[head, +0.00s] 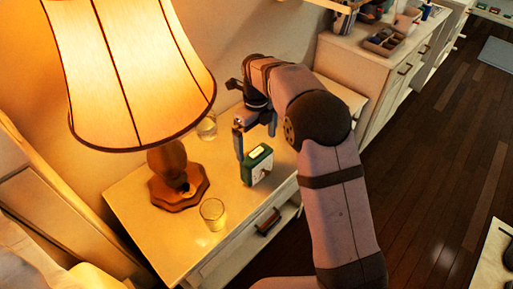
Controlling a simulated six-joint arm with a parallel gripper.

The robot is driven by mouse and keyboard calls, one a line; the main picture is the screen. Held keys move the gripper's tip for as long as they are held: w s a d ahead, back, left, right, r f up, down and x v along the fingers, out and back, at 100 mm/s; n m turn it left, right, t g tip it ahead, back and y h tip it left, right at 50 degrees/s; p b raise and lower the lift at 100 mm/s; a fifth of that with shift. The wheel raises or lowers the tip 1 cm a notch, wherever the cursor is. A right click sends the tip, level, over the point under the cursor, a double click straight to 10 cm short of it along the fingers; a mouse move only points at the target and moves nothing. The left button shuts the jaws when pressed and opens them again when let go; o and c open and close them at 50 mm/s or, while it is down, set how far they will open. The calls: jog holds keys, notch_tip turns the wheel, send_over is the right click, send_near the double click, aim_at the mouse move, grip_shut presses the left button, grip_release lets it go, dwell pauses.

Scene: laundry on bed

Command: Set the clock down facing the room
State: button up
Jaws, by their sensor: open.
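The small green clock (257,163) stands upright on the wooden nightstand (168,237), near its front edge. My gripper (256,140) is just above and behind the clock, pointing down. Its jaws are open, with one finger to the left of the clock and one behind it to the right. It holds nothing that I can see.
A lit lamp (178,176) with a large shade stands left of the clock. One glass (212,213) stands at the front left, another (207,127) behind. A drawer handle (268,222) sticks out below the front edge. A cabinet (375,66) with a tray stands beyond.

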jog(key=shift+r, duration=0.2)
jog(key=shift+s+d, duration=0.15)
jog(key=shift+d, duration=0.05)
jog(key=s+d+n, duration=0.4)
jog(key=s+n, duration=0.5)
jog(key=s+d+f+n, duration=0.1)
jog(key=s+d+n, duration=0.4)
jog(key=s+n, duration=0.4)
jog(key=s+d+f+n, duration=0.1)
jog(key=s+d+n, duration=0.3)
jog(key=s+n, duration=0.5)
jog(key=shift+d, duration=0.25)
notch_tip(320, 180, up, 6)
jog(key=p, duration=0.6)
jog(key=shift+r, duration=0.15)
